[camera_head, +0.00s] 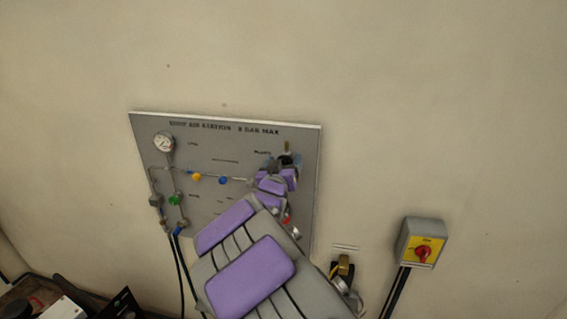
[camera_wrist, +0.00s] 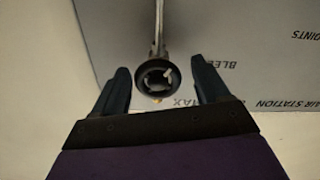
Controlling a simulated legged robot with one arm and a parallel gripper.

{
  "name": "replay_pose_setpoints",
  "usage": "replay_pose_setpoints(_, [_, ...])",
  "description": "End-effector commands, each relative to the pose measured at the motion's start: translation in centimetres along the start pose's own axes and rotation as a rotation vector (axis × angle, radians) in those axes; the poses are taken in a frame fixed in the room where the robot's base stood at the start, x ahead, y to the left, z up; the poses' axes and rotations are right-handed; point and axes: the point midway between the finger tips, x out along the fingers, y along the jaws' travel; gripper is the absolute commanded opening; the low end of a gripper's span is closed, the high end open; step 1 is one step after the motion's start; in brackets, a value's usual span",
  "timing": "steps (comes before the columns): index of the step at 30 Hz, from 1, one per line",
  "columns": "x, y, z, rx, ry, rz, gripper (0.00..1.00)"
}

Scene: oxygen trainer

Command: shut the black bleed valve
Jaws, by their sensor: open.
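The black bleed valve is a round black knob (camera_wrist: 157,77) on a metal stem in the wrist view. It sits between the two fingers of my gripper (camera_wrist: 162,88), which is open, with a visible gap on each side. In the head view my gripper (camera_head: 285,161) is at the upper right of the grey panel (camera_head: 225,140), and the dark knob there is partly hidden by it. I cannot tell the valve's exact setting. Printed lettering that starts "BLEE" shows on the panel beside the knob in the wrist view.
The panel also holds a pressure gauge (camera_head: 163,143), a green knob (camera_head: 174,200), a yellow knob (camera_head: 196,177) and a blue knob (camera_head: 223,180). My arm covers its lower right. The wall above is clear.

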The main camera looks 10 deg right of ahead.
Motion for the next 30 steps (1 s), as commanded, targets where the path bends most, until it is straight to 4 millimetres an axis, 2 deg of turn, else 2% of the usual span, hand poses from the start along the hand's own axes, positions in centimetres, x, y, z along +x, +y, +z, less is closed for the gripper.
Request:
replay_pose_setpoints(8, [0.1,-0.03,0.01,0.0,0.0,0.0,0.75])
replay_pose_setpoints(25, [0.11,-0.12,-0.02,-0.001,0.0,-0.001,0.2])
replay_pose_setpoints(30, [0.12,-0.14,-0.01,0.006,0.001,-0.002,0.19])
